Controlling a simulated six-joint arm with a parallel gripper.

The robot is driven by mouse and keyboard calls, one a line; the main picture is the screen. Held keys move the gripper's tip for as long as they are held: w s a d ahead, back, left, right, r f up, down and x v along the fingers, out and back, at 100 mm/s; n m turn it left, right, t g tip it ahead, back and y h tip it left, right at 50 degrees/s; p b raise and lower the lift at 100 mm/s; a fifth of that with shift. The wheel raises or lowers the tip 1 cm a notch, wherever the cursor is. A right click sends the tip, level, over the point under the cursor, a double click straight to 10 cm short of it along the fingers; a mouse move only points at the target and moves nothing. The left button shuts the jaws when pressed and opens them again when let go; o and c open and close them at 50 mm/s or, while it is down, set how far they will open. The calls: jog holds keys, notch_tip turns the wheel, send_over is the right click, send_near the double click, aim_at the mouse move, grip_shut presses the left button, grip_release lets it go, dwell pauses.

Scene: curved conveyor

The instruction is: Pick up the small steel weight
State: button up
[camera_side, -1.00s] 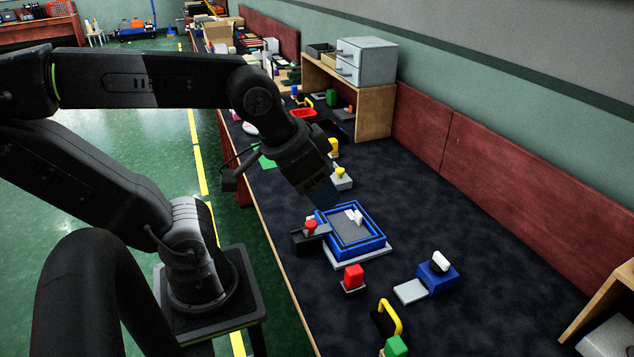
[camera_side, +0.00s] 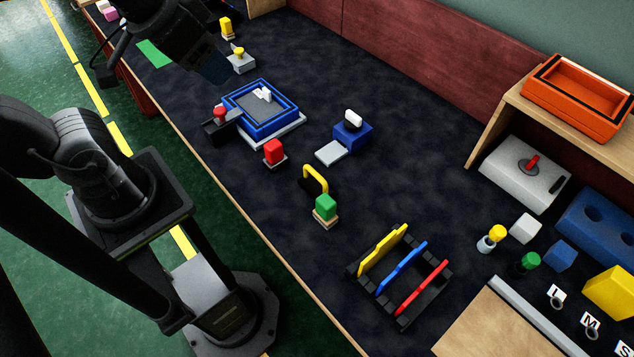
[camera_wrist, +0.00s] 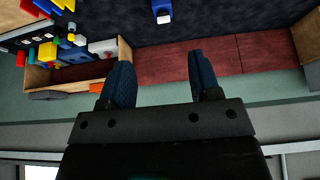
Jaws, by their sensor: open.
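Letter cards, one with M (camera_side: 590,320) and one with a partly cut S (camera_side: 622,348), stand at the lower right edge of the side view. Small grey ring-like pieces (camera_side: 558,303) sit beside the cards. I cannot tell which is the small steel weight; anything by the S card is mostly cut off. My gripper (camera_side: 215,70) is far off at the upper left, above the dark table near the blue-rimmed tray. In the wrist view my gripper (camera_wrist: 162,68) has its two blue fingers apart with nothing between them.
A blue-rimmed tray (camera_side: 262,133), a blue block with a white-topped knob (camera_side: 352,131) and a rack with coloured plates (camera_side: 350,268) stand on the table. A wooden shelf holds an orange bin (camera_side: 575,115). Bare dark table (camera_side: 420,170) lies between the rack and the back wall.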

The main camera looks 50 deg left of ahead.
dwell(0.3)
jog(key=c, duration=0.3)
